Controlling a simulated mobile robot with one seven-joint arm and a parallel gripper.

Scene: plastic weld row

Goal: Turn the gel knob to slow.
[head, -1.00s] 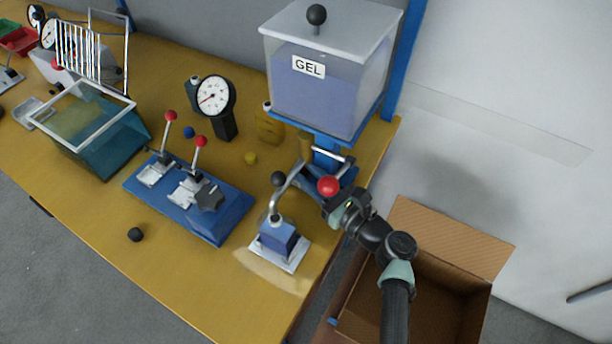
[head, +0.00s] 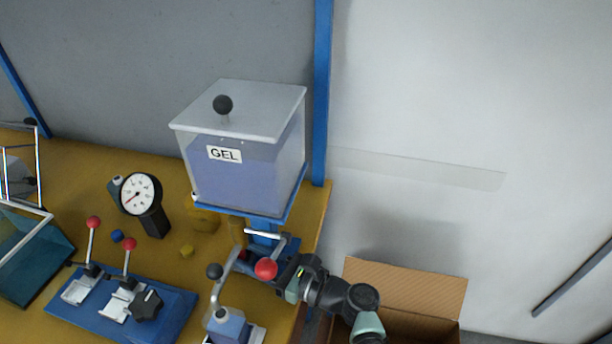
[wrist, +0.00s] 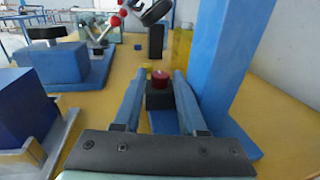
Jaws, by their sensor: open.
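The gel tank (head: 235,175), a clear box labelled GEL, stands on a blue stand at the table's right end in the head view. Below it is a large red ball (head: 265,268), with a small red spot left of it. My gripper (wrist: 160,74) is open around this knob; contact is unclear.
Beyond are a dial gauge (head: 140,195) and a blue lever base (head: 170,312). The blue post (wrist: 222,75) is close on the right. A cardboard box (head: 405,295) stands right of the table.

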